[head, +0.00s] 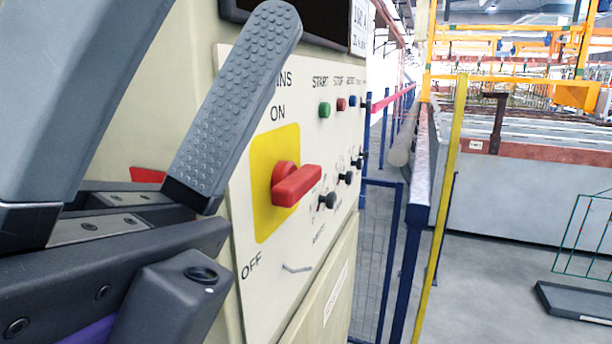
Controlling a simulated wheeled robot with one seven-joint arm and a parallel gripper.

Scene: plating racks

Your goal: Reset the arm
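My gripper (205,22) fills the left of the head view, its fingers pointing up. The finger with a dotted grey pad stands apart from the nearer smooth grey finger, whose tip is cut off by the top edge. Cabinet wall shows between them, and nothing is held there. The gripper is in front of a cream control cabinet (340,290). On its panel, a red rotary switch (296,184) sits on a yellow plate (262,160), its handle pointing sideways between the ON and OFF labels. The padded finger overlaps the panel's left edge; I cannot tell whether it touches.
Green (324,110), red (341,104) and blue (352,101) buttons and several small black knobs are on the panel. A blue fence (378,255) and yellow post (440,205) stand to the right. Open grey floor (480,285) lies beyond, with a dark tray (578,302).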

